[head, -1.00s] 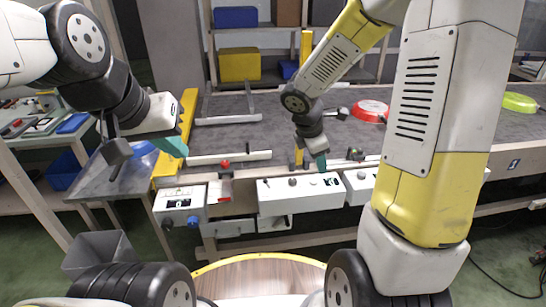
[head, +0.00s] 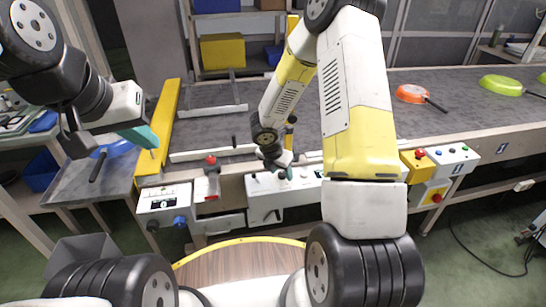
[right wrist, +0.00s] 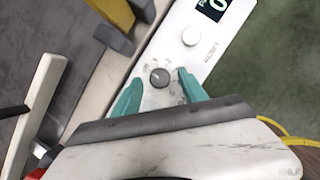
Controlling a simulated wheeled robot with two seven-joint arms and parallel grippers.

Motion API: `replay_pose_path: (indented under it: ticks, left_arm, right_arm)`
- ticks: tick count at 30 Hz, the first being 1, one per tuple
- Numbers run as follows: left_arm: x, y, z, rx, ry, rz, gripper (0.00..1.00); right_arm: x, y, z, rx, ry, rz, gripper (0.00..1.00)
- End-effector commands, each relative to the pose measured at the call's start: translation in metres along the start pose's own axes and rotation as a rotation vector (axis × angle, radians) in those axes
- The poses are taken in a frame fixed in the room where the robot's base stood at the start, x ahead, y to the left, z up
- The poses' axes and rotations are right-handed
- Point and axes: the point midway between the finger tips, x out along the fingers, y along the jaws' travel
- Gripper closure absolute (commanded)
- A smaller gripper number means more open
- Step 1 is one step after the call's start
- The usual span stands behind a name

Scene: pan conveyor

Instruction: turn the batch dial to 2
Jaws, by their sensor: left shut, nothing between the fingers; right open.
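A dark round dial (right wrist: 159,77) with small markings around it sits on a white control panel (right wrist: 178,55) in the right wrist view. Its label and setting are too small to read. My right gripper (right wrist: 158,82) is open, its teal fingers on either side of the dial; I cannot tell whether they touch it. In the head view my right gripper (head: 286,170) is over the white control box (head: 265,205) at the conveyor's front edge and hides part of its top. My left gripper (head: 145,136) is shut and empty, above the left end of the conveyor.
Beside the dial are a white knob (right wrist: 190,36) and a partly cut-off display (right wrist: 212,8) showing 0. A box with a blue knob (head: 180,221) stands left. An orange pan (head: 411,94) and a green pan (head: 500,85) lie on the conveyor. A yellow-and-white button box (head: 440,160) stands right.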

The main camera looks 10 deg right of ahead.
Motion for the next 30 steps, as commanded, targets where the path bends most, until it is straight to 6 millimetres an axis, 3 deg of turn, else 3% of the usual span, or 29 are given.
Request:
replay_pose_path:
  ticks: [9,17,30]
  left_arm:
    - [0.0,0.0,0.0,0.0,0.0,0.0,1.0]
    - [0.0,0.0,0.0,0.0,0.0,0.0,1.0]
    - [0.0,0.0,0.0,0.0,0.0,0.0,1.0]
  right_arm:
    - [0.0036,0.0002,0.0004,0.001,-0.001,0.001,0.5]
    - [0.0034,0.0002,0.0003,0.001,-0.001,0.001,1.0]
    - [0.003,0.0018,0.0001,0.068,-0.001,-0.026,1.0]
